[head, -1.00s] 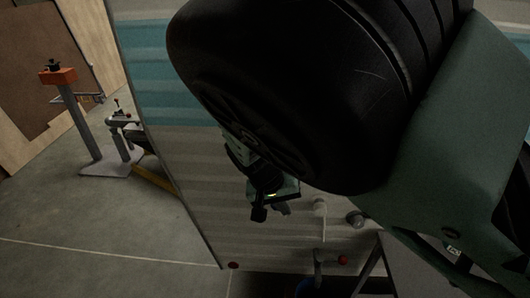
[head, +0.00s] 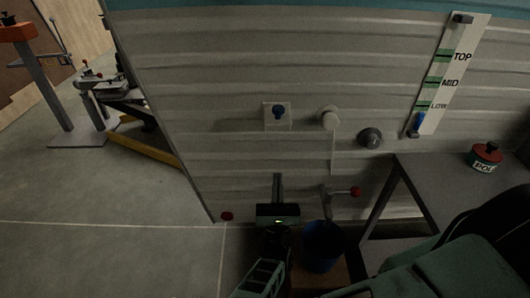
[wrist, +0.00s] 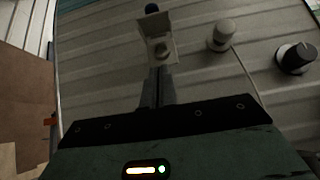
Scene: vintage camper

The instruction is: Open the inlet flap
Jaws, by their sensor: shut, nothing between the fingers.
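The inlet flap (head: 269,122) is a small pale square with a blue knob on the ribbed camper wall, left of centre in the head view. In the wrist view, a pale square surround (wrist: 146,26) with a round fitting shows beneath the dark blue knob. The flap looks lifted from the wall there, but I cannot tell how far. My gripper (head: 277,178) is below the flap in the head view, its fingers pointing up towards it. In the wrist view, the fingers (wrist: 158,72) are shut and empty, their tips just below the surround. Contact cannot be told.
Right of the flap are a white round fitting (head: 328,118) with a cord and a dark knob (head: 370,138). Below are a red-handled tap (head: 354,191) and blue bucket (head: 322,248). A table (head: 440,178) bears a red-and-green tin (head: 485,156). A marked slider panel (head: 450,75) is upper right.

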